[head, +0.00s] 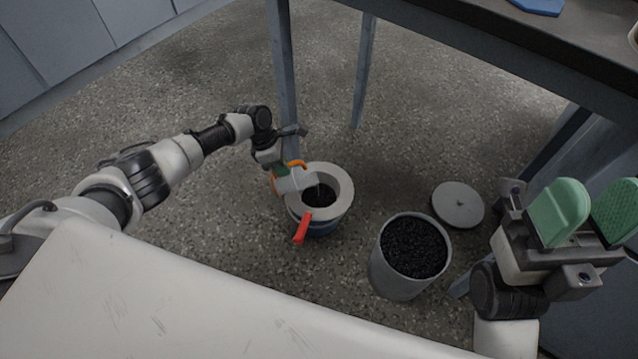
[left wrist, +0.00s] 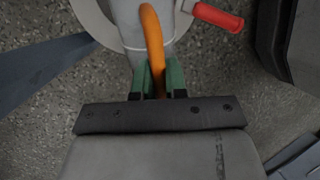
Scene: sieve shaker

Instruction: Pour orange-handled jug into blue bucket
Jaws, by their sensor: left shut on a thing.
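The white jug (head: 296,182) with an orange handle (left wrist: 152,38) is tipped over the blue bucket (head: 322,229). A pale ring-shaped top (head: 342,178) with a red handle (head: 302,227) sits on the bucket. Dark material shows inside the ring, with a faint streak below the jug's mouth. My left gripper (head: 281,170) is shut on the orange handle; its green fingers (left wrist: 159,76) stand on both sides of it in the left wrist view. The jug's inside is hidden. My right gripper (head: 588,213) is open and empty at the right, its green pads apart.
A grey bin (head: 393,275) full of black granules stands right of the bucket. A round grey lid (head: 458,204) lies on the floor beyond it. A dark table (head: 480,50) with grey legs stands behind; one leg (head: 284,90) is close behind the jug.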

